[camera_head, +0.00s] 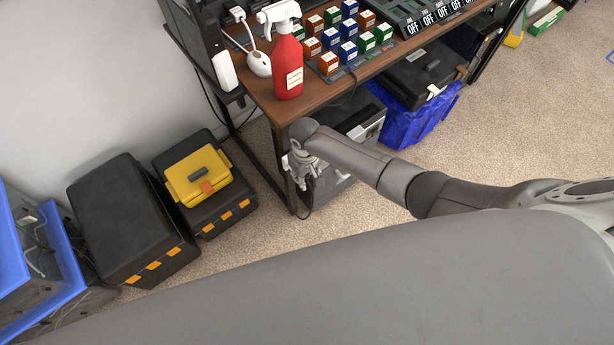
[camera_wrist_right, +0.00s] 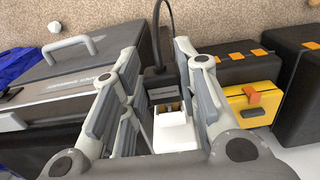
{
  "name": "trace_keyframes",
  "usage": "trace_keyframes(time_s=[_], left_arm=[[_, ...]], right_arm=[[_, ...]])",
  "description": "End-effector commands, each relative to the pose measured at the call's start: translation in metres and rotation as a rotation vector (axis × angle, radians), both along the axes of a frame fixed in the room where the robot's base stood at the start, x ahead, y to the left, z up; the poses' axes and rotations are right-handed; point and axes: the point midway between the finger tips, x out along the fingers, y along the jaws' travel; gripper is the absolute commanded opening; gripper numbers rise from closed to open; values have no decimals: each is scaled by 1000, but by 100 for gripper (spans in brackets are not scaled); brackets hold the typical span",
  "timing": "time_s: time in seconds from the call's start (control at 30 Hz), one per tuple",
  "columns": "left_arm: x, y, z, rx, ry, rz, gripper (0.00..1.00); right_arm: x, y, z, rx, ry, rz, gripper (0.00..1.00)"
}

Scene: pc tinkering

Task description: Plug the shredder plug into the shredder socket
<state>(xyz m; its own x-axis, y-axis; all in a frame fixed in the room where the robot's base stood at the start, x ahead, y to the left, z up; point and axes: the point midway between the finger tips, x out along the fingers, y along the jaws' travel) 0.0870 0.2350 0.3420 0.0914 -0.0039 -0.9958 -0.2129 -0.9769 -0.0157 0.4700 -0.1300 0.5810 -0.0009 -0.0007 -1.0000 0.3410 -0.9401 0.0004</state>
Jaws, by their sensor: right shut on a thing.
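My right gripper (camera_head: 301,168) is low beside the desk's front leg, close to the grey shredder (camera_head: 368,125) under the desk. In the right wrist view the gripper (camera_wrist_right: 158,72) is shut on the black shredder plug (camera_wrist_right: 160,85), whose black cable loops upward. The plug's brass prongs show at its lower end, facing a white socket piece (camera_wrist_right: 175,136) just below. Whether the prongs have entered it I cannot tell. The shredder's dark body with a grey handle (camera_wrist_right: 72,50) lies left of the gripper in that view. My left gripper is out of view.
The desk (camera_head: 262,92) carries a red spray bottle (camera_head: 288,70) and several small coloured boxes. A black case (camera_head: 125,220) and a yellow toolbox (camera_head: 190,168) stand left of the leg. A blue bag (camera_head: 425,113) lies right of the shredder. Carpet between is clear.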

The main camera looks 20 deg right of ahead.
Motion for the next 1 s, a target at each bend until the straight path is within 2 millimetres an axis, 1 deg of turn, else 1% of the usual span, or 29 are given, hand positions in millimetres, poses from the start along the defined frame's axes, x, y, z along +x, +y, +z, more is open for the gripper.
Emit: trace_keyframes(time_s=[0.5, 0.53, 0.7, 1.0], left_arm=[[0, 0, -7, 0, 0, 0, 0], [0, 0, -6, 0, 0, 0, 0], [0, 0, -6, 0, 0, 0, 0], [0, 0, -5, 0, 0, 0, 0]], right_arm=[[12, 5, 0, 2, -2, 0, 0], [11, 5, 0, 2, -2, 0, 32], [11, 4, 0, 0, -1, 0, 54], [11, 4, 0, 0, -1, 0, 54]])
